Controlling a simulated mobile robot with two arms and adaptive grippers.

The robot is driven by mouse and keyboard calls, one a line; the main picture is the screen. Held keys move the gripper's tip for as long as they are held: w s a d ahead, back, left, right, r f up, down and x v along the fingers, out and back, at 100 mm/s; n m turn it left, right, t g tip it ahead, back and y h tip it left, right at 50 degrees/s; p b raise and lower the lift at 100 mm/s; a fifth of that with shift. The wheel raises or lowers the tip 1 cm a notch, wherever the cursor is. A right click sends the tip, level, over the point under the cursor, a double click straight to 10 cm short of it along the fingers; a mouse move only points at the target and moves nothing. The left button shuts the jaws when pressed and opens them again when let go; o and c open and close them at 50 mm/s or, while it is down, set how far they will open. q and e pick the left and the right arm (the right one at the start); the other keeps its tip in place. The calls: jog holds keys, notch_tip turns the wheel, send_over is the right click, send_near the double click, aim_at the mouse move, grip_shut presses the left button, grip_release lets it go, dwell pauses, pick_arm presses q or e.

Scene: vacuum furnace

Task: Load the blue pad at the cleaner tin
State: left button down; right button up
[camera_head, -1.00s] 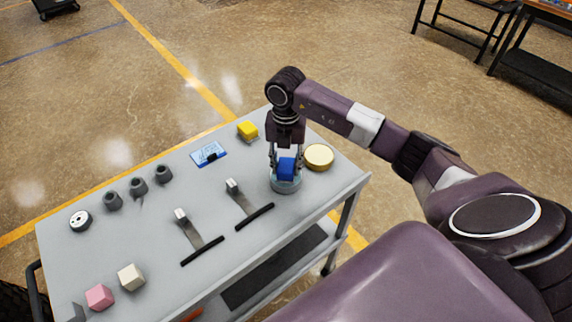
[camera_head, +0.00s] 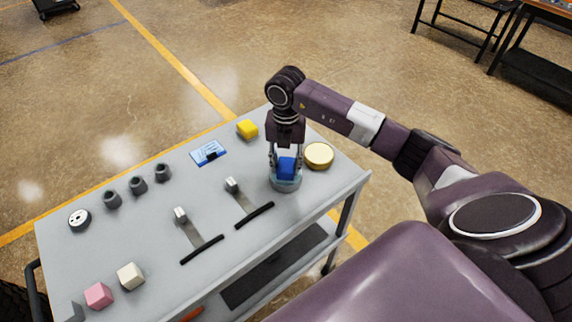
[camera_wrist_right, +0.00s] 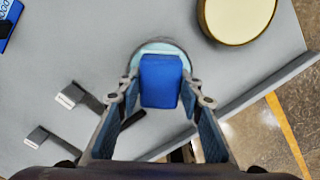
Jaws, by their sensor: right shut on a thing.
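The blue pad (camera_head: 286,168) is between the fingers of my right gripper (camera_head: 286,164), which is shut on it. In the right wrist view the blue pad (camera_wrist_right: 160,80) sits between the two fingertips, over the cleaner tin (camera_wrist_right: 152,47). The cleaner tin (camera_head: 286,185) is a round, pale blue-grey open tin on the cart top. The pad's lower part is at the tin's mouth; I cannot tell whether it touches the liquid or bottom. My left gripper is not in view.
A round cream-topped tin (camera_head: 319,155) stands close on the right.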

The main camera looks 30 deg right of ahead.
aim_at(285, 164)
dwell(0.4)
jog(key=shift+r+p, duration=2.5)
jog(key=shift+r, duration=1)
